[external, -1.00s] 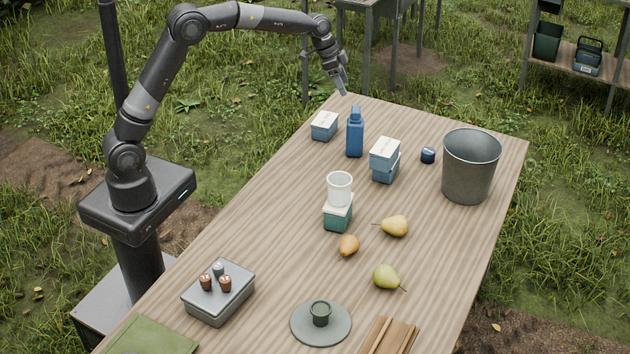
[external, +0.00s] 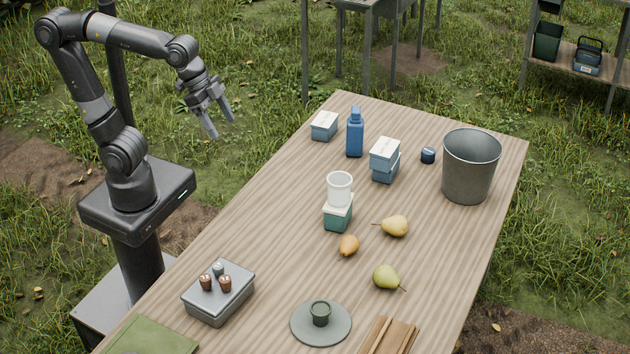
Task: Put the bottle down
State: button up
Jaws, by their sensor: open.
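The blue bottle (external: 355,135) stands upright on the wooden table near its far left end, between a small blue box with a white lid and a stack of two such boxes. My gripper (external: 223,124) is open and empty. It hangs in the air left of the table, its fingers pointing down and to the right, well apart from the bottle.
Near the bottle are the small box (external: 324,126), the stacked boxes (external: 384,160), a dark blue cap-like item (external: 428,155) and a metal bucket (external: 469,167). A white cup (external: 339,188) sits on a green box (external: 338,217). Pears lie nearby. The table's left middle is clear.

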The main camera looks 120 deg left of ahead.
jog(key=s+d+f+m, duration=0.1)
jog(key=s+d+f, duration=0.3)
jog(key=s, duration=0.4)
jog(key=shift+s+d+h, duration=0.3)
jog(key=shift+s+d, duration=0.1)
jog(key=shift+d, duration=0.45)
jog(key=shift+f, duration=0.1)
